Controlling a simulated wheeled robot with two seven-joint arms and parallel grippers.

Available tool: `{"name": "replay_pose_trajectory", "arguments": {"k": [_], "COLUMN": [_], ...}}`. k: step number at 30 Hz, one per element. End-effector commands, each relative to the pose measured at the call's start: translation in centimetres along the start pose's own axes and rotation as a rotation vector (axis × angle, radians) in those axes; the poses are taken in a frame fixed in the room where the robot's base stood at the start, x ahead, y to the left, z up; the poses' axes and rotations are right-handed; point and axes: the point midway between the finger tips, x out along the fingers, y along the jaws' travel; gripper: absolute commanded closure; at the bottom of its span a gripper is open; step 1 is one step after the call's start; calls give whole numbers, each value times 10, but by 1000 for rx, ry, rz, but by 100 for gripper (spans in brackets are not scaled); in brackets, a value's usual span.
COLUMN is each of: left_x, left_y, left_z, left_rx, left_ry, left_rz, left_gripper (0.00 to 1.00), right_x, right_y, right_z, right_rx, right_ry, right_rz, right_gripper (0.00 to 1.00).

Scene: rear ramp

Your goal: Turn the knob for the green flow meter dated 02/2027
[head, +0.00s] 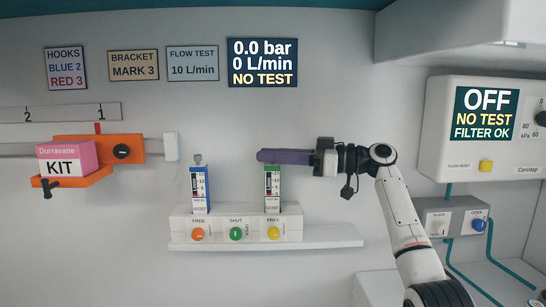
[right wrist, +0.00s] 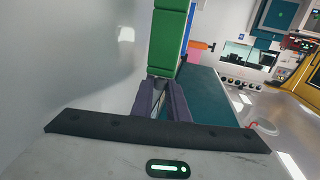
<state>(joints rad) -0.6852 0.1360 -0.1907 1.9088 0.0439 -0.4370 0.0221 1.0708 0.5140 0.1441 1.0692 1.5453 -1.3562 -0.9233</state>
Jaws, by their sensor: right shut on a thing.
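The green flow meter (head: 272,189) stands upright in the right socket of the white wall outlet block. Its date is too small to read. My right gripper (head: 262,157) reaches in from the right at its top, purple fingers shut on its knob, which they hide in the head view. In the right wrist view the green body (right wrist: 168,45) shows just beyond the fingertips (right wrist: 160,84). The blue flow meter (head: 200,190) stands upright at the left, its grey knob (head: 198,158) bare. My left gripper is not in view.
The outlet block (head: 236,222) carries orange, green and yellow buttons above a white shelf (head: 300,238). The wall display (head: 262,62) reads 0.0 bar, 0 L/min, NO TEST. An orange holder (head: 140,146) with a pink kit box (head: 66,158) is left. A suction unit (head: 484,125) reading OFF is right.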

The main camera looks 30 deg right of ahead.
Motion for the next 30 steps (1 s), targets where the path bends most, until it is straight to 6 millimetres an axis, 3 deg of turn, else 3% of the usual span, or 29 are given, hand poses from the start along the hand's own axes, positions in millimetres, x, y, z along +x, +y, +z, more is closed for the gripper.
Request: {"name": "replay_pose_trajectory", "arguments": {"k": [16,17,20,30], "left_x": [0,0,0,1], "left_y": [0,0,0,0], "left_z": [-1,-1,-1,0], "left_rx": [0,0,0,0], "left_ry": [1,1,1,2], "left_rz": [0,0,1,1], "left_gripper": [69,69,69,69], "right_x": [1,1,1,-2], "right_y": [0,0,0,0], "right_z": [2,2,2,1], "right_rx": [3,3,3,1], "right_ry": [-4,-4,-4,-2], "right_rz": [-27,-27,-26,-24], "right_gripper": [100,84,68,67]}}
